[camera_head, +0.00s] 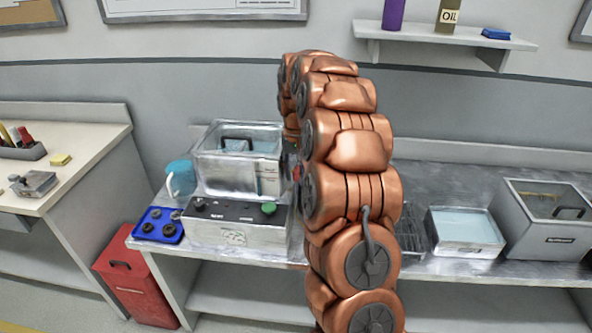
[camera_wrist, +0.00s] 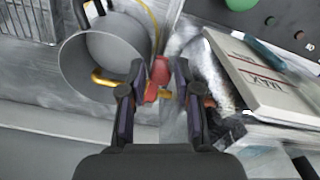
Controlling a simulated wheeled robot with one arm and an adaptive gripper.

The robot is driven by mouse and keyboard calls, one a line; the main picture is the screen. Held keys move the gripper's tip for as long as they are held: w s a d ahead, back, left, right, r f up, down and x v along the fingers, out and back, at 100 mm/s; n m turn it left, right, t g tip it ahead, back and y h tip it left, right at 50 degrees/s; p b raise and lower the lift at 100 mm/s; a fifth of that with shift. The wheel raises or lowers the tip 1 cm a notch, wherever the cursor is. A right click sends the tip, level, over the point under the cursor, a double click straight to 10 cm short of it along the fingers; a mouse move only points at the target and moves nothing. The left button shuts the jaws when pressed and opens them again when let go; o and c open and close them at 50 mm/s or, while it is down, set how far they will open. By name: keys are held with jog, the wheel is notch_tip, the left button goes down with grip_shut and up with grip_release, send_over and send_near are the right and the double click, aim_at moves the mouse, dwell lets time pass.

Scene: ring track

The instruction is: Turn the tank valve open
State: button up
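The clear-walled tank (camera_head: 238,160) sits on a grey control box (camera_head: 235,222) with a green button on the bench. A small red part, seemingly the valve handle (camera_wrist: 157,80), shows between the fingertips in the wrist view; a bit of red (camera_head: 297,173) also shows beside the tank in the head view. My gripper (camera_wrist: 160,78) is open, its two dark fingers on either side of the red handle. The handle looks closer to the left finger; I cannot tell whether they touch. My copper arm hides the gripper in the head view.
A grey round pot (camera_wrist: 75,65) with a yellow handle stands left of the fingers. A labelled white panel (camera_wrist: 262,85) lies to the right.

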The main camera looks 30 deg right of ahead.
grip_shut()
